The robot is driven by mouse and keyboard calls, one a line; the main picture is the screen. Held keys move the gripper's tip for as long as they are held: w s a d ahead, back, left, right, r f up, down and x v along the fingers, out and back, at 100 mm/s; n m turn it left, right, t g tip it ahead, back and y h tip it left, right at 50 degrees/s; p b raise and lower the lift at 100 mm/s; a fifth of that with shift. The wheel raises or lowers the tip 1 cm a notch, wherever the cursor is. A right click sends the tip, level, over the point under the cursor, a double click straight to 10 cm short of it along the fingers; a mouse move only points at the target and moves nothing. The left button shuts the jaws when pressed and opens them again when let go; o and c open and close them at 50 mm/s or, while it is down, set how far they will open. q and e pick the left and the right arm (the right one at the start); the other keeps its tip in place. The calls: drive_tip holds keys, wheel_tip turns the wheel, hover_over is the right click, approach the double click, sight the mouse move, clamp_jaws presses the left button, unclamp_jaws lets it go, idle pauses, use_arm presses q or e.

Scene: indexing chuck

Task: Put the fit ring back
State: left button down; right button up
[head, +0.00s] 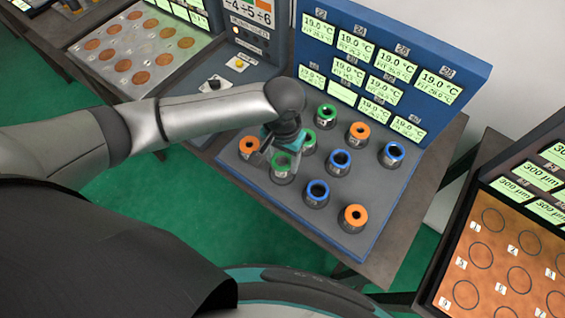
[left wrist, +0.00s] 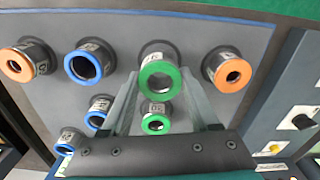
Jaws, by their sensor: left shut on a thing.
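A green-topped ring with a grey metal body (head: 282,160) is at the front left of the grey, blue-edged panel (head: 335,215). My left gripper (head: 281,150) is shut on this ring, coming down from above and behind it. In the left wrist view the two fingers (left wrist: 160,95) flank the green-topped ring (left wrist: 160,83). The ring looks upright, at or close above its place; I cannot tell whether it is fully seated. The fingertips are partly hidden behind the ring. My right gripper is not in view.
Several other rings stand on the panel: an orange one (head: 249,146) close left, a green one (head: 308,137) close behind, and blue ones (head: 317,193) to the right. A blue upright board with temperature displays (head: 394,67) rises behind. An orange panel (head: 505,255) stands at right.

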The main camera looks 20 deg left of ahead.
sight(283, 160)
use_arm(q)
drive_tip(key=shift+f, duration=1.2)
drive_tip(key=shift+f, duration=0.2)
drive_tip(key=shift+c, duration=0.7)
unclamp_jaws()
wheel_tip(283, 160, up, 12)
drive_tip(key=shift+r+p, duration=0.2)
drive_tip(key=shift+p, duration=0.6)
